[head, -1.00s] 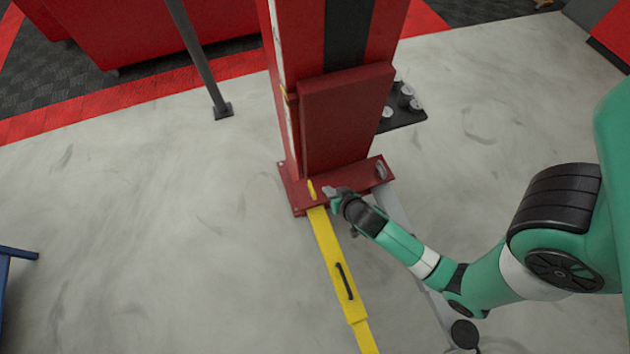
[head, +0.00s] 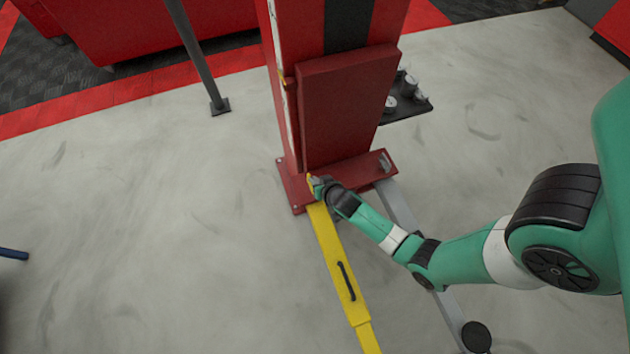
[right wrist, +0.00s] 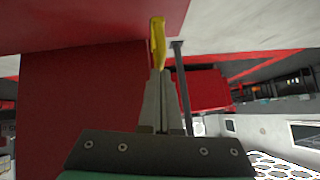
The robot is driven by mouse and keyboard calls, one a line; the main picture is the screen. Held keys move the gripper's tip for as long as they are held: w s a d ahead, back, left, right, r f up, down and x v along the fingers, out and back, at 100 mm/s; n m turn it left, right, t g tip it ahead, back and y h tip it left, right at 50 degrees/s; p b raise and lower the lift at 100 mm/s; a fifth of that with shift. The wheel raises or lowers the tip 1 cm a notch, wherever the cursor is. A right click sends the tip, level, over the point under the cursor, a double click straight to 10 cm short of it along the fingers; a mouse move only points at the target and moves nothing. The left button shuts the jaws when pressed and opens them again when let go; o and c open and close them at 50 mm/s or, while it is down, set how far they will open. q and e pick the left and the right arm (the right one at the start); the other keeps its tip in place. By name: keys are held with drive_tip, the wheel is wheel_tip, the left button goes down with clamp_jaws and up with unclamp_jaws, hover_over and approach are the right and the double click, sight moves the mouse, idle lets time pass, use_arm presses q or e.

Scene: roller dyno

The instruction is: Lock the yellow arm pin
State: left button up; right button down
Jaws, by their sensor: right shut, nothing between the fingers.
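The yellow arm (head: 337,265) is a long bar with a black handle, running from the red post's base toward the front. The yellow pin (head: 310,183) stands at the arm's post end, partly hidden by my right gripper. In the right wrist view the pin (right wrist: 158,42) is a narrow yellow piece just beyond the fingertips. My right gripper (head: 317,184) is shut and empty, with its tips at the pin. The fingers (right wrist: 160,78) are together in the right wrist view; I cannot tell whether they touch the pin. My left gripper is out of view.
The red lift post (head: 345,110) rises directly behind the pin. A grey arm (head: 398,208) lies to the right, partly behind my right arm. A black tray (head: 405,107) with round pads hangs off the post.

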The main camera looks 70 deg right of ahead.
drive_tip(key=shift+f, duration=0.1)
wheel_tip(320, 180, down, 3)
drive_tip(key=b, duration=0.3)
drive_tip(key=shift+f, duration=0.1)
drive_tip(key=shift+s, duration=0.2)
drive_tip(key=shift+r+p, duration=0.2)
drive_tip(key=shift+p, duration=0.15)
drive_tip(key=s+a+r+p, duration=0.4)
drive_tip(key=s+r+p, duration=0.2)
drive_tip(key=r, duration=0.4)
drive_tip(key=shift+a+r+p, duration=0.15)
drive_tip(key=shift+r+p, duration=0.25)
drive_tip(key=shift+p, duration=0.45)
